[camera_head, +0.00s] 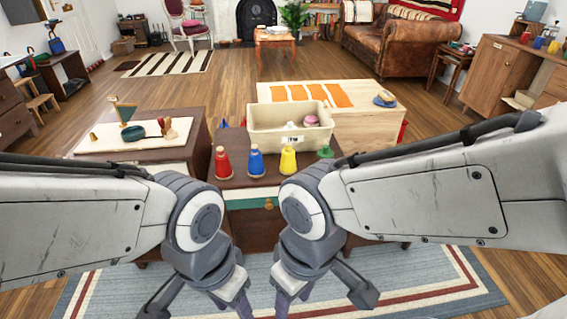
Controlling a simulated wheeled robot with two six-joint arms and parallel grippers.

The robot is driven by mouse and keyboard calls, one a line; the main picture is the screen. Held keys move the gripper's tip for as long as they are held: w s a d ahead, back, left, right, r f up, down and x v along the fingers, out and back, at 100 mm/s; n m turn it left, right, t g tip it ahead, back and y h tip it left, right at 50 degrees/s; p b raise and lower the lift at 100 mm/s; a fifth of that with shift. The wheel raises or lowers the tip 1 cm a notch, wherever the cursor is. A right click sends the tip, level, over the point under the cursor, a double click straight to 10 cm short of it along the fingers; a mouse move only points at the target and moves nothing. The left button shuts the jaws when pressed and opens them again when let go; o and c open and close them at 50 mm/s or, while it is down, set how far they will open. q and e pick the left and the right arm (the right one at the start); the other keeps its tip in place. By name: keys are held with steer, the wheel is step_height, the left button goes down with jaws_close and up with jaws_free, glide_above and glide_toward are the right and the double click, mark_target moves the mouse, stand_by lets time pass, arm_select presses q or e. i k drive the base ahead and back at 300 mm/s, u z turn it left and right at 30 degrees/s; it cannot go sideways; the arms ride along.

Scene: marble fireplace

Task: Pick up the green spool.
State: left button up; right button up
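The green spool (325,152) stands at the right end of a row of spools on the dark brown cabinet top (232,173), in front of the cream bin. Its lower part is close to the outline of my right arm and partly hidden by it. My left gripper (205,303) and my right gripper (318,300) hang low at the bottom of the view, in front of the cabinet and well nearer than the spool. Their fingertips run off the bottom edge, so their opening is unclear. Nothing is seen held in either.
A red spool (222,163), a blue spool (256,161) and a yellow spool (288,159) stand left of the green one. The cream bin (262,117) with a few items stands behind. A white board (100,146) lies on the left cabinet; a light wood table (370,125) is behind right.

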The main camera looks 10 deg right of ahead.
mark_target(325, 152)
steer(key=k, duration=0.55)
steer(key=z, duration=0.9)
steer(key=i, duration=1.6)
steer(key=u, duration=0.45)
steer(key=i, duration=0.6)
steer(key=u, duration=0.45)
